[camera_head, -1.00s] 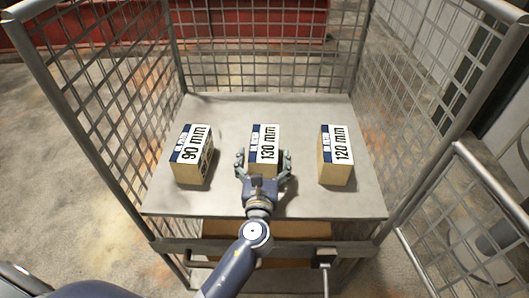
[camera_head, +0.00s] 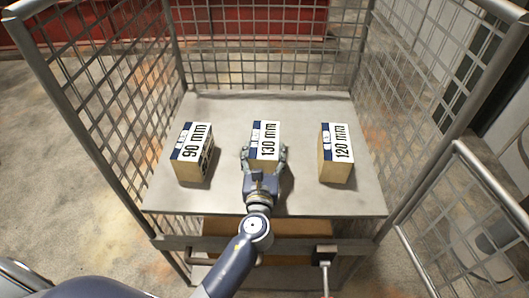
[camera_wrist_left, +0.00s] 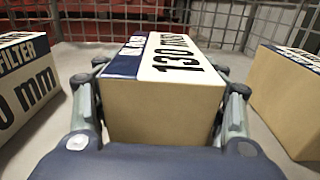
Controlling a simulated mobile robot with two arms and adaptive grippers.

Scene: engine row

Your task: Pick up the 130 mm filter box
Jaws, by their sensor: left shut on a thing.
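The 130 mm filter box (camera_head: 265,138) is a cardboard box with a white and dark blue label on top. It stands in the middle of the grey shelf, between two other boxes. My left gripper (camera_head: 264,155) is shut on it, with one finger on each side of its near end. In the left wrist view the box (camera_wrist_left: 160,105) fills the middle, between the fingers. It appears to rest on the shelf. My right gripper is not in view.
The 90 mm box (camera_head: 190,155) stands to the left and the 120 mm box (camera_head: 336,155) to the right, both with gaps. The grey shelf (camera_head: 225,195) has wire mesh walls (camera_head: 265,50) at the back and sides. Another cardboard surface (camera_head: 220,228) shows below the shelf.

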